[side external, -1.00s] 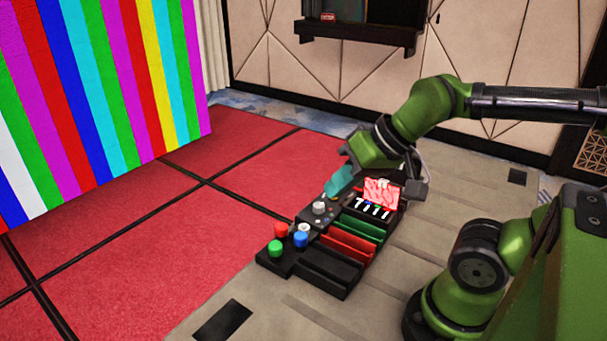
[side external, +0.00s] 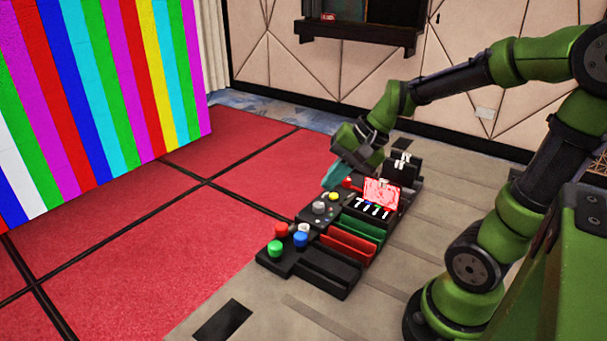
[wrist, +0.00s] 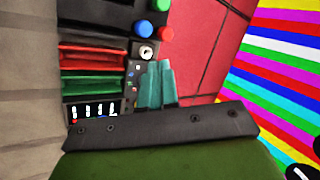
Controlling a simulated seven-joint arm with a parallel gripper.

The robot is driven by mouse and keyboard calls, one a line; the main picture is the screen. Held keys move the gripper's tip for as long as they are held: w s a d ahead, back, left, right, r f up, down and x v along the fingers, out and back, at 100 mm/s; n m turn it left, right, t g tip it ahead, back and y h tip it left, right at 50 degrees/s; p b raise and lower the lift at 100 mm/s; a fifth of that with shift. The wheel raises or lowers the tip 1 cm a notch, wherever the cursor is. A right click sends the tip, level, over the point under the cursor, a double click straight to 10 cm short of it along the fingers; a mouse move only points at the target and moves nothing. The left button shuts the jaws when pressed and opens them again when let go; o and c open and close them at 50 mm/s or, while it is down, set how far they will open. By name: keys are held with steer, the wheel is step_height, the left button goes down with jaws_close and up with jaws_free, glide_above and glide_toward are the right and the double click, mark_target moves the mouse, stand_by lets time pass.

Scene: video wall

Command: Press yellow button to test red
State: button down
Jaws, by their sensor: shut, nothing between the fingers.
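A small yellow button (side external: 334,196) sits on the black control console (side external: 322,285), just beyond a grey knob (side external: 319,208). My gripper (side external: 329,185), with teal fingers, is shut and empty just above and beyond the yellow button; whether it touches anything cannot be told. In the wrist view the closed fingertips (wrist: 158,64) point along the console, and I cannot make out the yellow button there. A large red button (side external: 281,230) is at the console's near left end. The video wall (side external: 100,90) shows vertical stripes of several colours.
Green (side external: 275,248) and blue (side external: 300,239) buttons and a white knob (side external: 304,229) stand near the red one. A small red-lit screen (side external: 381,192) stands behind the red and green slots. A black holder (side external: 402,167) is at the far end. Red floor (side external: 200,250) left of the console is clear.

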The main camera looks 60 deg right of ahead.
mark_target(337, 197)
steer(key=w+d+f+m+t, duration=0.1)
steer(key=w+d+m, duration=0.2)
steer(key=d+m, duration=0.3)
steer(key=w+d+f+m+t+h, duration=0.1)
steer(key=w+d+f+m+t, duration=0.1)
steer(key=d+m, duration=0.4)
steer(key=w+d, duration=0.1)
steer(key=d, duration=0.2)
steer(key=shift+w, duration=0.4)
steer(key=shift+a+f, duration=0.1)
steer(key=shift+f, duration=0.05)
steer(key=shift+f, duration=4.35)
steer(key=shift+f, duration=0.4)
